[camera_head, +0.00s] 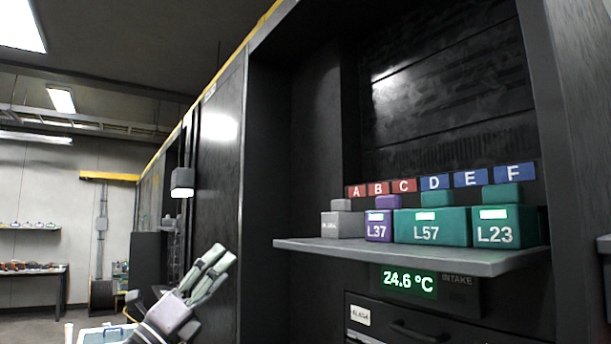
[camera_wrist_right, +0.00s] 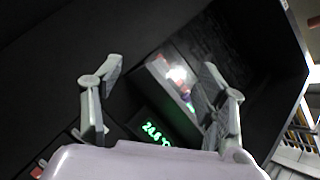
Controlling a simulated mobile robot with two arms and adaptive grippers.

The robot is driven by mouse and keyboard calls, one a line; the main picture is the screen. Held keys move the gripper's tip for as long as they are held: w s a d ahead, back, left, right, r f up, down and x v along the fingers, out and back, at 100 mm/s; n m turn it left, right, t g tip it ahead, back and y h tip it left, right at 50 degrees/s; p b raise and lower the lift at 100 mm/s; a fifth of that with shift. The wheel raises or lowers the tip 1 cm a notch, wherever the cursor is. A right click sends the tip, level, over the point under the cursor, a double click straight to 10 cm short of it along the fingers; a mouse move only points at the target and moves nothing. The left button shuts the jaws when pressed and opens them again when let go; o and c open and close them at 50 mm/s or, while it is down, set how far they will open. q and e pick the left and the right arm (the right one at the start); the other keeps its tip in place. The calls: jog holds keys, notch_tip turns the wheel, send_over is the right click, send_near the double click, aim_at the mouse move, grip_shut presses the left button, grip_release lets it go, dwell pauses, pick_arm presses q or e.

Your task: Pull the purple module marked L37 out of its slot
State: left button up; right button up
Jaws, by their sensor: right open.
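The purple module L37 (camera_head: 378,231) sits upright on the grey shelf (camera_head: 420,258) of the dark cabinet, with a lit green strip on its front and a purple block on top. It stands between a grey module (camera_head: 343,226) and the wide teal module L57 (camera_head: 432,231). My right gripper (camera_head: 214,262) is in front of the cabinet, left of and below the shelf, well apart from L37. In the right wrist view its two fingers (camera_wrist_right: 161,80) are spread with nothing between them. My left gripper is not in view.
Teal module L23 (camera_head: 495,235) stands right of L57. Red tags A, B, C and blue tags D, E, F (camera_head: 514,173) line the back. Below the shelf are a 24.6 °C display (camera_head: 408,281) and a drawer handle (camera_head: 415,333). A dark cabinet side panel (camera_head: 215,180) rises behind my gripper.

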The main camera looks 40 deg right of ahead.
jog(key=s+d+r+m+g+y+p, duration=0.1)
jog(key=s+d+r+m+g+y, duration=0.1)
jog(key=s+r+m, duration=0.4)
jog(key=s+d+r+m+g+y+p, duration=0.2)
jog(key=s+r, duration=0.6)
jog(key=s, duration=0.4)
jog(key=d+m+g+y, duration=0.1)
jog(key=m+g+y, duration=0.1)
jog(key=m+y, duration=0.1)
jog(key=shift+d+m+y, duration=0.2)
jog(key=shift+m+y, duration=0.1)
jog(key=shift+m, duration=0.4)
jog(key=shift+s, duration=0.1)
